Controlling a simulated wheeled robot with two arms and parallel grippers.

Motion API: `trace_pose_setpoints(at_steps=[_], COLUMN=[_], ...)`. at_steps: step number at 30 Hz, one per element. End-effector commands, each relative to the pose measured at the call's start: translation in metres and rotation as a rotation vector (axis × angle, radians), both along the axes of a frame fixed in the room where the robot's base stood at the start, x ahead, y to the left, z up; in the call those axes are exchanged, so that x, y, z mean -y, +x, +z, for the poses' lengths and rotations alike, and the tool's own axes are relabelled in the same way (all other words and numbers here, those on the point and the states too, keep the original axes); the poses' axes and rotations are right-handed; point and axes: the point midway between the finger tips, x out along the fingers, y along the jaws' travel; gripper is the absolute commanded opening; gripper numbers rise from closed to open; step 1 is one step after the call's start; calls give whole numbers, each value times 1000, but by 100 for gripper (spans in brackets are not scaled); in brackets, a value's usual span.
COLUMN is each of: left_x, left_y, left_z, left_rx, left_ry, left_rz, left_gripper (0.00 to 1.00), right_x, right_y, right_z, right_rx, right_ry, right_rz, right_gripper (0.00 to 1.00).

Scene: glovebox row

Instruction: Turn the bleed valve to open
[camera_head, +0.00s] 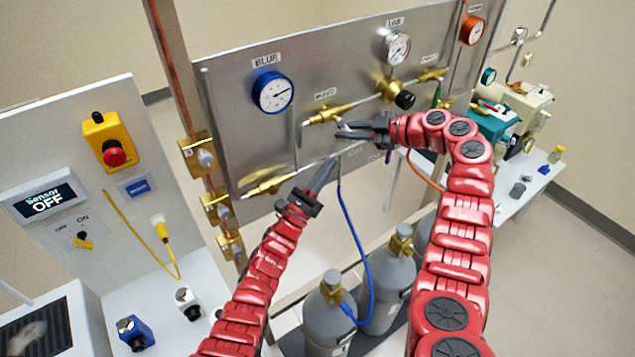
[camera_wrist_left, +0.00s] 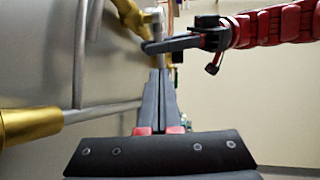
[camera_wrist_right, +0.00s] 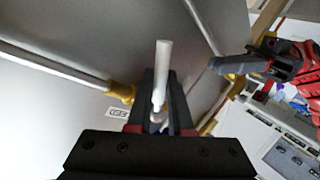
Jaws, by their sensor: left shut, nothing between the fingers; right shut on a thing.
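The brass valve under a small, hardly legible label, which looks like the bleed valve (camera_head: 325,113), sits on the steel panel below and right of the blue gauge. My right gripper (camera_head: 342,134) is at its lower right side, shut on its handle. In the right wrist view the pale handle (camera_wrist_right: 163,60) stands up between the fingers (camera_wrist_right: 161,100), with brass fitting (camera_wrist_right: 122,92) at left. The fingers partly hide the handle. My left gripper (camera_head: 332,162) is shut and empty, below the right gripper; its closed fingers (camera_wrist_left: 159,85) point toward the same valve (camera_wrist_left: 130,14).
Another brass valve (camera_head: 268,185) is on the panel (camera_head: 235,130) at lower left. A black-knobbed regulator (camera_head: 404,99) is to the right. Grey cylinders (camera_head: 335,310) and a blue hose (camera_head: 358,250) stand below. My two grippers are close together.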

Motion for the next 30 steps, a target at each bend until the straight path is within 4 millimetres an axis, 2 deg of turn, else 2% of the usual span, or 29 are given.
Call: trace_pose_setpoints(at_steps=[3, 10, 25, 30], left_x=[13, 29, 35, 42], left_y=[16, 36, 41, 47], left_z=[15, 32, 36, 43], left_rx=[0, -1, -3, 1], left_ry=[-2, -2, -1, -1], left_rz=[-1, 1, 0, -3], left_gripper=[0, 0, 0, 0], right_x=[0, 0, 0, 0], right_y=[0, 0, 0, 0], right_z=[-1, -1, -1, -1], right_rx=[-2, -2, -2, -2], right_ry=[-2, -2, -2, -1], right_rz=[0, 0, 0, 1], right_gripper=[0, 0, 0, 0])
